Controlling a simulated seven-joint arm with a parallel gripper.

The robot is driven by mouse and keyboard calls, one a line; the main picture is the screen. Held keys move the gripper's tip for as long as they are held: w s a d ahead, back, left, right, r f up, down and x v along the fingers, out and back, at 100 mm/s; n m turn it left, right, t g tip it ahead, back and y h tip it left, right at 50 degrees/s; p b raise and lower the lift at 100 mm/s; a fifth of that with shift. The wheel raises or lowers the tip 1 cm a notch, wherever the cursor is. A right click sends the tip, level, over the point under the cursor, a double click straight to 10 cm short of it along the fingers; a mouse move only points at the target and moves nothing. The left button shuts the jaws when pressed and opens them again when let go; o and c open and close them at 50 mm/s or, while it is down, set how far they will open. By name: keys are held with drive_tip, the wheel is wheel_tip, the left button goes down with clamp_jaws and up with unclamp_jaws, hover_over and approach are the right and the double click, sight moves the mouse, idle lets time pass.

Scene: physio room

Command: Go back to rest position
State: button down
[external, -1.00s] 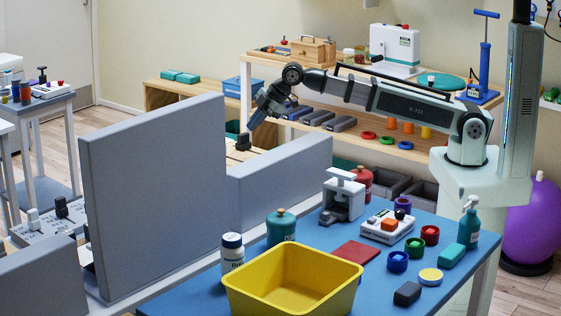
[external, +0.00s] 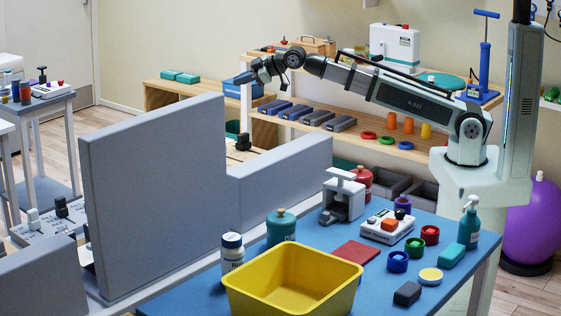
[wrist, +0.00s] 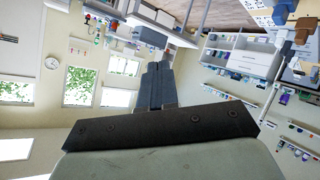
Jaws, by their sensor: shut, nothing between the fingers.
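My gripper (external: 243,78) is at the end of my raised, outstretched arm in the external view. It points left, above and behind the grey partition, in front of the wooden shelf unit. Its fingers are shut with nothing between them. In the wrist view the closed fingers (wrist: 154,88) lie together, and the room appears turned on its side beyond them.
A tall grey partition (external: 155,190) and a lower one (external: 280,180) stand below my arm. The blue table (external: 330,285) carries a yellow bin (external: 295,285), a teal jar (external: 281,228) and several small items. A wooden shelf (external: 350,137) is behind my arm.

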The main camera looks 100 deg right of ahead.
drive_tip(key=s+d+f+m+g+y, duration=0.15)
drive_tip(key=d+f+m, duration=0.25)
drive_tip(key=f, duration=0.6)
drive_tip(key=s+d+f+m+g, duration=0.2)
drive_tip(key=d+f+m, duration=0.1)
drive_tip(key=f, duration=0.7)
drive_tip(key=s+a+f+m+g+y, duration=0.1)
drive_tip(key=s+f+m+g+y, duration=0.3)
drive_tip(key=f, duration=0.7)
drive_tip(key=s+a+f+m, duration=0.15)
drive_tip(key=s+f, duration=0.35)
drive_tip(key=f, duration=0.6)
drive_tip(key=s+a+f+n+g+y, duration=0.2)
drive_tip(key=s+a+f+n+g, duration=0.25)
drive_tip(key=s+a+f, duration=1.3)
drive_tip(key=s+a+f+n+g+h, duration=0.1)
drive_tip(key=s+a+f+n+g, duration=0.1)
drive_tip(key=s, duration=0.5)
drive_tip(key=s+a+f+n+g+h, duration=0.1)
drive_tip(key=s+a, duration=0.3)
drive_tip(key=s, duration=0.4)
drive_tip(key=s+a+f+n+g+h, duration=0.1)
drive_tip(key=s+a+f+n+g, duration=0.2)
drive_tip(key=s, duration=0.5)
drive_tip(key=shift+s+a+f+g, duration=0.15)
drive_tip(key=shift+s+a+g, duration=0.1)
drive_tip(key=shift+a+g, duration=0.2)
